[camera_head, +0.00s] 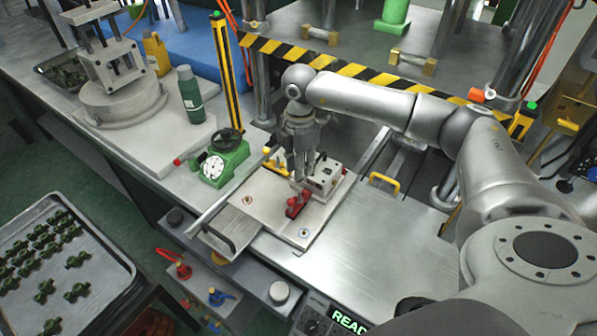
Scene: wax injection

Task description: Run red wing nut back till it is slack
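The red wing nut (297,204) sits on the pale mould plate (262,212), near the small block with dark round holes (322,180). My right gripper (302,178) points down from above, just behind the red wing nut in the picture. Its fingers are small and seen close together, so I cannot tell whether they are open or shut, or whether they touch the nut. My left gripper is not in view.
A yellow-black post (228,75) and press columns rise behind. Red (174,263) and blue (217,297) handled parts sit on the front ledge. A tray (108,262) of green parts is at left. The metal table (355,250) at right is bare.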

